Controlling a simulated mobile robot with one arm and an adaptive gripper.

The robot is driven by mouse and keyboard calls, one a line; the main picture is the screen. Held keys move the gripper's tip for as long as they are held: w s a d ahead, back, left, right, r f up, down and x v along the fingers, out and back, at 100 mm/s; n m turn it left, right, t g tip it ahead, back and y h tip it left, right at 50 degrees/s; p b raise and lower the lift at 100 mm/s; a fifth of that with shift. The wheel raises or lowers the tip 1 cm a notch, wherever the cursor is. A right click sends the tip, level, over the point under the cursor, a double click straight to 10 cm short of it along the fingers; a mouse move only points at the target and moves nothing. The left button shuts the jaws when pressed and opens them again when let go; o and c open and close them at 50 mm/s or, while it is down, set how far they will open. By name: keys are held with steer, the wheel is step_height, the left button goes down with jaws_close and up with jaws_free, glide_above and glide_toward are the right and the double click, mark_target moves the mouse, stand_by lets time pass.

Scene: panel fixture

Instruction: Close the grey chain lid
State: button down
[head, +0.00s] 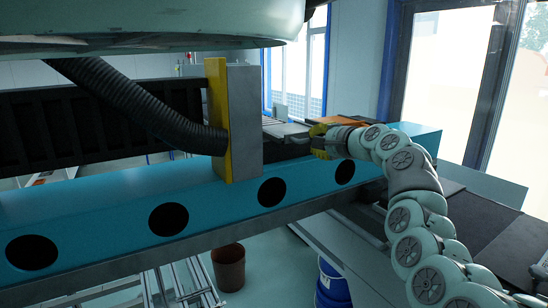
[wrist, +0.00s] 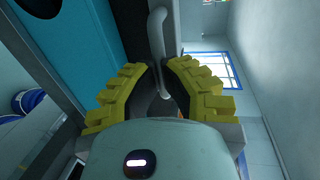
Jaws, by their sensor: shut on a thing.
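My gripper (head: 320,142) is at the far right part of the blue beam, beyond the upright grey panel with a yellow edge. In the wrist view its yellow padded fingers (wrist: 160,72) curve in around a slim grey handle (wrist: 157,38), and they are shut on its lower end. The handle stands against a dark surface and appears to belong to the grey chain lid. The lid itself cannot be made out clearly. The grey panel (head: 245,122) stands upright on the beam at the end of the black chain (head: 95,125).
The blue beam (head: 105,206) with round dark holes runs across the view. A thick black hose (head: 140,105) reaches the yellow plate (head: 216,110). A brown bin (head: 229,268) and a blue barrel (head: 332,287) stand below. An orange flat thing (head: 366,121) lies behind my arm.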

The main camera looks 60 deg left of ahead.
steer(key=shift+w+a+f, duration=0.15)
steer(key=shift+a+f, duration=0.05)
steer(key=shift+a, duration=0.3)
steer(key=shift+w+a+f+b, duration=0.1)
steer(key=shift+w+a+b, duration=0.05)
steer(key=shift+a+b, duration=0.15)
steer(key=shift+w+d, duration=0.1)
steer(key=shift+d, duration=0.05)
